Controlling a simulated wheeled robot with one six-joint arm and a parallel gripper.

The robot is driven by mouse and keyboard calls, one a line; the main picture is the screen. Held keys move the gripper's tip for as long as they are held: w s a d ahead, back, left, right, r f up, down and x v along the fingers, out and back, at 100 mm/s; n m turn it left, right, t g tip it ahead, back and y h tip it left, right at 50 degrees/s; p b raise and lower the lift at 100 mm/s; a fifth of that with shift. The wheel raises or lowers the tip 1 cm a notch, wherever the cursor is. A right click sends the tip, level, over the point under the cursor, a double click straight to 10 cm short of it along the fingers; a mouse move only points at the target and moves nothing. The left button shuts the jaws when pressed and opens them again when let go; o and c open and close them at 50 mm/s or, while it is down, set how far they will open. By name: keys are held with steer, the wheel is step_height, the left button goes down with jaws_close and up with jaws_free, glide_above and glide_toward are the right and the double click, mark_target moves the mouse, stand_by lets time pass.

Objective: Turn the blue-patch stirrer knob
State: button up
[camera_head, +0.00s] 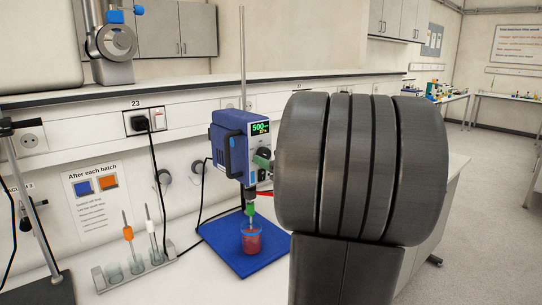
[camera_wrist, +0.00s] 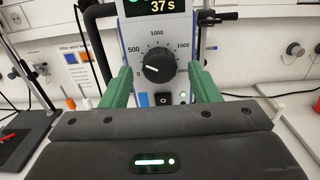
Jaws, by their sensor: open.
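The blue stirrer (camera_head: 231,150) stands over a blue mat (camera_head: 219,243) in the head view, with its display reading 500. Its black round knob (camera_wrist: 158,65) is near the middle of the wrist view, on a grey dial face marked 500, 1000 and 1500. The knob's white mark points left. My gripper (camera_wrist: 160,72) is open, with one green finger on each side of the knob and visible gaps between. I cannot tell how far the fingertips are from the panel. In the head view my arm hides most of the gripper.
A beaker of red liquid (camera_head: 252,242) stands on the blue mat under the stirrer. A clear rack (camera_head: 135,272) with orange- and white-topped tools is to the left. An upright metal rod rises behind the stirrer.

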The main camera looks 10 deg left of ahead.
steer(key=shift+w+a, duration=0.3)
steer(key=shift+a, duration=0.05)
steer(key=shift+c, duration=0.3)
steer(key=c, duration=0.9)
steer(key=shift+c, duration=0.2)
